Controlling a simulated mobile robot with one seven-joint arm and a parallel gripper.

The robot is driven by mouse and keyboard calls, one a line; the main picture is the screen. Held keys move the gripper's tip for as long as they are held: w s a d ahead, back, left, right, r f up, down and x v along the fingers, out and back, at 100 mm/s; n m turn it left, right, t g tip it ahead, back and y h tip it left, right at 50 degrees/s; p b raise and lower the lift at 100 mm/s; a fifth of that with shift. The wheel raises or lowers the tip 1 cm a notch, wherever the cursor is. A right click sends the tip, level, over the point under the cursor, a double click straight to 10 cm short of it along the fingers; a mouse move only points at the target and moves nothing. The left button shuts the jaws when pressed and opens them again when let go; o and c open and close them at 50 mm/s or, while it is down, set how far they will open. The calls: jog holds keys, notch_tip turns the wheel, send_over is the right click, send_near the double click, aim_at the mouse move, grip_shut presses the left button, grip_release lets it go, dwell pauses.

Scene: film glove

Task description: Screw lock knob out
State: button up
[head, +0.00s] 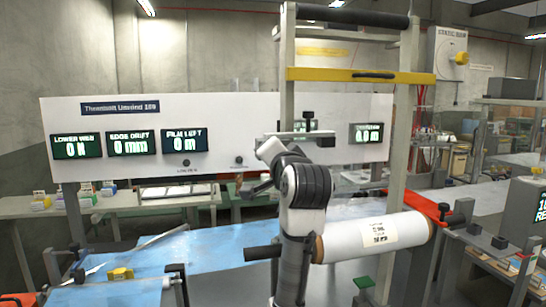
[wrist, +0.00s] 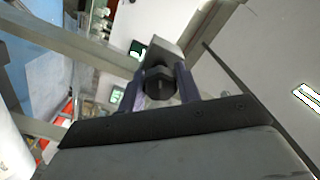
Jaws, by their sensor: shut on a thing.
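The lock knob (wrist: 160,86) is a dark, faceted knob in the middle of the wrist view. It sits against the end of a grey block (wrist: 165,52). My gripper (wrist: 159,88) is shut on the knob, with one finger on each side of it. How far the knob is threaded in is hidden. In the head view my arm reaches up to the tall upright frame (head: 287,85), and its own links largely hide the gripper and the grip there.
A white film roll (head: 375,237) lies right of my arm, and blue film (head: 200,250) spreads to the left. A white panel with displays (head: 225,125) stands behind. A yellow crossbar (head: 360,76) spans the frame above my arm.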

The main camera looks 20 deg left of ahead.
jog(key=n, duration=0.4)
jog(key=shift+n, duration=0.4)
jog(key=n, duration=0.5)
jog(key=shift+d, duration=0.1)
jog(key=n, duration=0.9)
jog(key=shift+r+b, duration=0.1)
jog(key=shift+b, duration=0.2)
jog(key=n, duration=0.5)
jog(key=shift+d, duration=0.1)
jog(key=n, duration=0.4)
jog(key=shift+r, duration=0.1)
jog(key=n, duration=0.4)
jog(key=shift+r, duration=0.1)
jog(key=shift+n+p, duration=0.35)
jog(key=shift+n, duration=1.85)
